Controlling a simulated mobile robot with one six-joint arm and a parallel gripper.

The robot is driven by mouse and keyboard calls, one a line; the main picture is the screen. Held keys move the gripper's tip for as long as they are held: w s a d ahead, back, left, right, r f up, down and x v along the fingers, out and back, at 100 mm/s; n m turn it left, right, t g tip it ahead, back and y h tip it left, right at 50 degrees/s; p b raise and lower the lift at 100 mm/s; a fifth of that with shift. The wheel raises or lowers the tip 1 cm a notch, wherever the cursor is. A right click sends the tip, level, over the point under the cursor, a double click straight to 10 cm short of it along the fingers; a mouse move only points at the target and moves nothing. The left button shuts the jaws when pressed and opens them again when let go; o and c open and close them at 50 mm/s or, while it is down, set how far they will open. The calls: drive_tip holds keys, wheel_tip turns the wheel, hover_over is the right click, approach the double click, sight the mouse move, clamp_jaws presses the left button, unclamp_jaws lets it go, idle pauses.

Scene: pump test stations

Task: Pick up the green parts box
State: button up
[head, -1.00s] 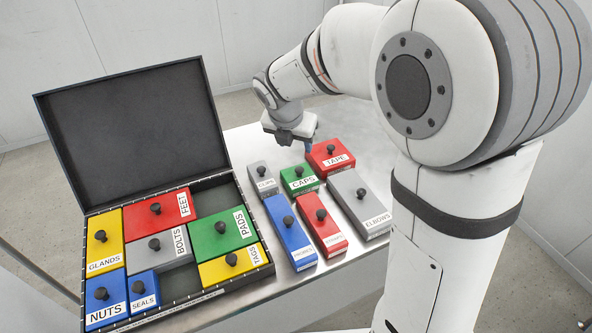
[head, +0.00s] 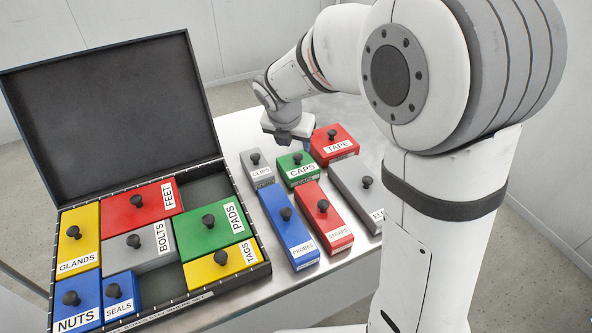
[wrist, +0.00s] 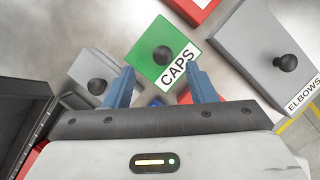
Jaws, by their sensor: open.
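A green box labelled CAPS (head: 298,170) with a black knob stands on the metal table among other loose boxes. It also shows in the wrist view (wrist: 150,54), just beyond my fingertips. My gripper (wrist: 162,73) is open, with its blue fingers apart and nothing between them. In the head view my gripper (head: 290,128) is above the table, behind the CAPS box and left of the red TAPE box. A second green box, labelled PADS (head: 228,232), sits in the open black case (head: 258,272).
Close around CAPS are the grey CLIPS box (head: 256,172), red TAPE box (head: 345,136), grey ELBOWS box (head: 350,183), a blue box (head: 275,212) and a narrow red box (head: 333,233). The case holds several boxes and empty dark gaps; its lid (head: 110,120) stands up.

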sight(298, 155)
drive_tip(key=x, duration=0.6)
drive_tip(key=shift+s+d+b, duration=0.1)
drive_tip(key=shift+s+b, duration=0.05)
drive_tip(key=shift+b, duration=0.25)
drive_tip(key=shift+r, duration=0.1)
drive_tip(key=shift+c, duration=0.5)
clamp_jaws()
